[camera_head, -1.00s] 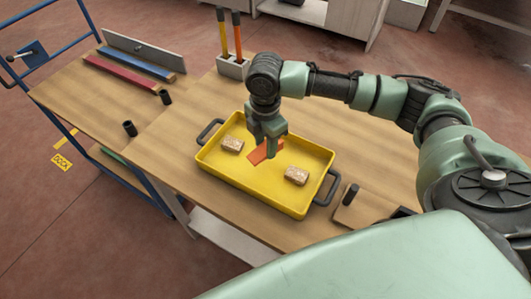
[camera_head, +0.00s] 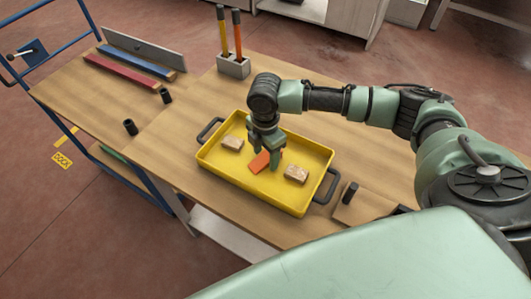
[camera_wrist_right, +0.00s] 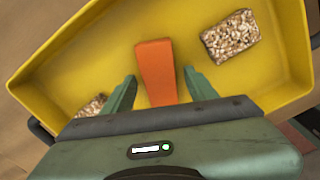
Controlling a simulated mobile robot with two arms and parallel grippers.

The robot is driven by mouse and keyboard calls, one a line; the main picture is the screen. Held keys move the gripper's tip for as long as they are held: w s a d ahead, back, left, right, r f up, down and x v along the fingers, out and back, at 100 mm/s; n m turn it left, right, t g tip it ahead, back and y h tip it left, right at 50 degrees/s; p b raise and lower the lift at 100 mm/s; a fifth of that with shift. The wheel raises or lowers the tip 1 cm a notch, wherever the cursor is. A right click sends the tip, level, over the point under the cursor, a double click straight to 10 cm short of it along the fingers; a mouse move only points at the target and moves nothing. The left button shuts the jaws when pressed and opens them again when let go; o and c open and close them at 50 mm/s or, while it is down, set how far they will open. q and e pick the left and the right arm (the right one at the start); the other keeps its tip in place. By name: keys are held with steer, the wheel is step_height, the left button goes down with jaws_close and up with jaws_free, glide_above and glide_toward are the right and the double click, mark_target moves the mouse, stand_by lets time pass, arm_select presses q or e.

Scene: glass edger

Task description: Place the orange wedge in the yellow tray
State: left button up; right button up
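The orange wedge (camera_head: 259,162) lies in the yellow tray (camera_head: 232,182), between two speckled blocks. In the right wrist view the wedge (camera_wrist_right: 155,70) lies between the fingers of my right gripper (camera_wrist_right: 160,82), with a gap on each side. My right gripper (camera_head: 265,158) is open and points down into the tray, partly covering the wedge in the head view. My left gripper is not in view.
The speckled blocks (camera_head: 232,143) and (camera_head: 296,174) lie in the tray on either side of the wedge. The tray has dark handles (camera_head: 328,187). A grey holder (camera_head: 233,66) with two upright tools stands behind on the wooden table. The table left of the tray is mostly clear.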

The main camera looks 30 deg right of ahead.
mark_target(265, 157)
step_height(265, 157, up, 12)
steer(key=b, duration=0.1)
steer(key=shift+r+b, duration=0.15)
steer(key=shift+b, duration=0.2)
stand_by(0.7)
